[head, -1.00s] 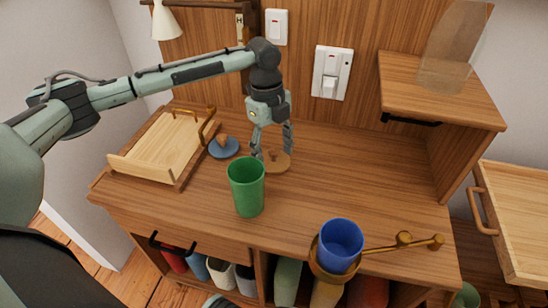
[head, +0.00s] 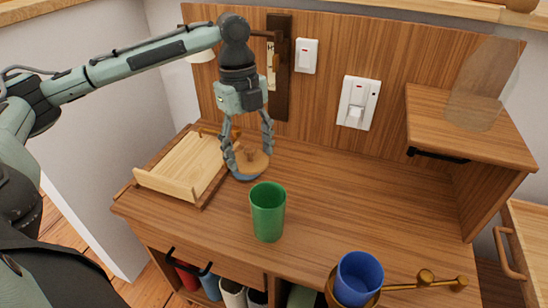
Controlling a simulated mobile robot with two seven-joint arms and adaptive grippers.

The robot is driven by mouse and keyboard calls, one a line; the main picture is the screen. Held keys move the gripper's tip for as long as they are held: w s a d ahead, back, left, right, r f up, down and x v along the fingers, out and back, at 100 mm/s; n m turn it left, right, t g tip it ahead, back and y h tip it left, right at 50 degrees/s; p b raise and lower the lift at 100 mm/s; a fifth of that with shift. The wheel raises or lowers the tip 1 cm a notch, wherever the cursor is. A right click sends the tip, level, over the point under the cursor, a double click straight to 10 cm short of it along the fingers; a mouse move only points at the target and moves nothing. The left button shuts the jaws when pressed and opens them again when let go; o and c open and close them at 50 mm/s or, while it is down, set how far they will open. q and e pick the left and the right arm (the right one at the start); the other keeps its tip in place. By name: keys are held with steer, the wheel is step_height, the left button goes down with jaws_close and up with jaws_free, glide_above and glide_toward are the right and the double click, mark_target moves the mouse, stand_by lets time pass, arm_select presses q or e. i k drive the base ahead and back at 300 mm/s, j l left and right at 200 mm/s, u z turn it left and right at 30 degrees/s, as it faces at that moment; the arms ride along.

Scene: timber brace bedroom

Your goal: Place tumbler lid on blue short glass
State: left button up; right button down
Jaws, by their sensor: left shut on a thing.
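My left gripper (head: 250,157) is shut on a round, light wooden lid (head: 258,166) and appears to hold it above the desk top. Just below it in the picture is a round blue lid (head: 247,177), mostly hidden behind the wooden one; whether they touch is unclear. The blue short glass (head: 360,277) stands at the front right, within a brass ring holder (head: 332,294), well to the right of the gripper. A taller green tumbler (head: 268,212) stands upright between them. My right gripper is not in view.
A wooden tray (head: 166,187) lies at the left of the desk (head: 340,190). A raised shelf (head: 462,112) stands at the right, with a translucent panel (head: 480,88) on it. The desk's middle and back right are clear. Several cups sit in compartments below.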

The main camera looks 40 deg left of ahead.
mark_target(361, 275)
steer(key=k, duration=1)
